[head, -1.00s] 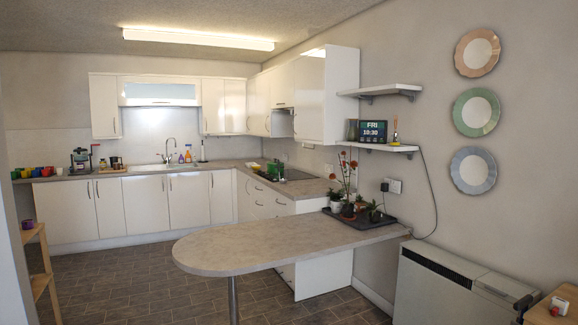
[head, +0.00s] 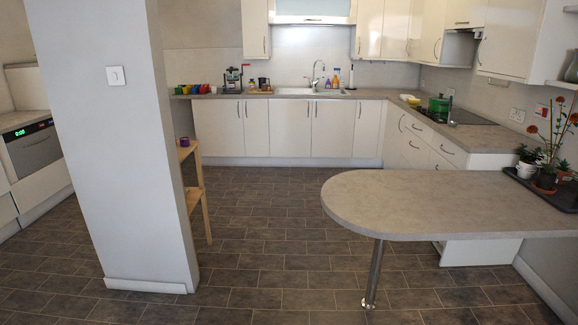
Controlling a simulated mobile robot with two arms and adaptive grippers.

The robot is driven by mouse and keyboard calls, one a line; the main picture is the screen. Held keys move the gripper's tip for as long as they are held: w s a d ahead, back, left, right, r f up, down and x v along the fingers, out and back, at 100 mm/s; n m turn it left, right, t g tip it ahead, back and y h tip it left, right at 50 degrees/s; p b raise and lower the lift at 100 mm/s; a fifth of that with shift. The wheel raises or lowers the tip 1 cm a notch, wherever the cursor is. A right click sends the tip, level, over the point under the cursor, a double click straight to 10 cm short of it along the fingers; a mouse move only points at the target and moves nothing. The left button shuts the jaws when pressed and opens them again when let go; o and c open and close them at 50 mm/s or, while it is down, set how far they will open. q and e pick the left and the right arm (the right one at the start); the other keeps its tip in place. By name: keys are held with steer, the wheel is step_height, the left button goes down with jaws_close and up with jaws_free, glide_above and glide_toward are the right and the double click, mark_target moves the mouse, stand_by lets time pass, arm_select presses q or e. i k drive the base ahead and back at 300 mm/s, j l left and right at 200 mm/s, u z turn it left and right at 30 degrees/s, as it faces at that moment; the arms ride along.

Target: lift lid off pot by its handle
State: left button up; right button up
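A green pot (head: 438,106) stands on the dark cooktop (head: 468,117) on the right-hand counter, at the far side of the room. A lid seems to be on it, but its handle is too small to make out clearly. Neither of my grippers shows in the head view.
A rounded peninsula counter (head: 430,202) on a metal leg (head: 374,275) stands between me and the cooktop, with potted plants (head: 545,170) at its right end. A white pillar (head: 125,150) and a wooden shelf stand (head: 195,190) are at left. The tiled floor (head: 260,235) between is open.

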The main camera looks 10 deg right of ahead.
mark_target(441, 95)
steer(key=i+u, duration=0.1)
steer(key=i, duration=1)
steer(key=i+l, duration=0.15)
steer(key=i, duration=0.95)
steer(key=i+z, duration=0.15)
steer(key=i, duration=0.4)
steer(key=i+z, duration=0.2)
steer(key=i, duration=0.35)
steer(key=i+j+z, duration=0.15)
steer(key=i, duration=0.35)
steer(key=i+j+z, duration=0.15)
steer(key=i+j, duration=0.15)
steer(key=i, duration=0.25)
steer(key=i+l+z, duration=0.15)
steer(key=i+z, duration=0.25)
steer(key=i, duration=0.3)
steer(key=i+z, duration=0.4)
steer(key=i, duration=0.25)
steer(key=i+j+z, duration=0.35)
steer(key=i, duration=0.3)
